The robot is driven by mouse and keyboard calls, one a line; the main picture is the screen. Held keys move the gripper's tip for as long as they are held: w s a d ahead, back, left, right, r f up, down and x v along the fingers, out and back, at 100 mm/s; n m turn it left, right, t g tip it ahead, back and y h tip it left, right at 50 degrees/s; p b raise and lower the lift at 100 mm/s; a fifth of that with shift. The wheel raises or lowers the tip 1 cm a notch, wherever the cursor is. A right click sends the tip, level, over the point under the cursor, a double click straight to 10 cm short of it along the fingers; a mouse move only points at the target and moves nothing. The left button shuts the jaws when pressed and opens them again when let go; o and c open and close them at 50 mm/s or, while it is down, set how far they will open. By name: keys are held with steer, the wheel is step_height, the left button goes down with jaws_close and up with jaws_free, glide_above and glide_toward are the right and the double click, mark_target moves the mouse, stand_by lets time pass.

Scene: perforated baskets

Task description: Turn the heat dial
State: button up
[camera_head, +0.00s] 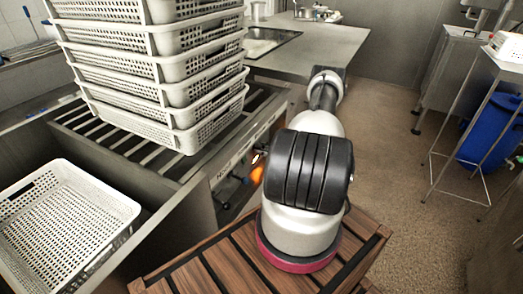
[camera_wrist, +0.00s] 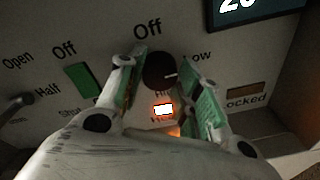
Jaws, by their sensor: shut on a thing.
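The black round heat dial (camera_wrist: 159,71) is on a pale panel in the wrist view, with "Off" above it, "Low" to its right and "Hi" below. Its white pointer line points right, toward "Low". My gripper (camera_wrist: 157,68) has one green-padded finger on each side of the dial and is shut on it. A lit white-orange indicator (camera_wrist: 163,109) glows just below the dial. In the head view, my arm hides the dial and most of the gripper; an orange glow (camera_head: 257,174) shows beside the panel (camera_head: 234,171).
Left of the dial are a green switch (camera_wrist: 83,80) and a lever (camera_wrist: 18,102) marked Open and Half. A display (camera_wrist: 250,12) is at upper right. Stacked white baskets (camera_head: 160,75) stand above the panel; another basket (camera_head: 120,208) is at left.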

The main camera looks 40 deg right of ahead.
stand_by(0.3)
steer(key=o, duration=1)
steer(key=shift+o, duration=0.2)
steer(key=v, duration=1.2)
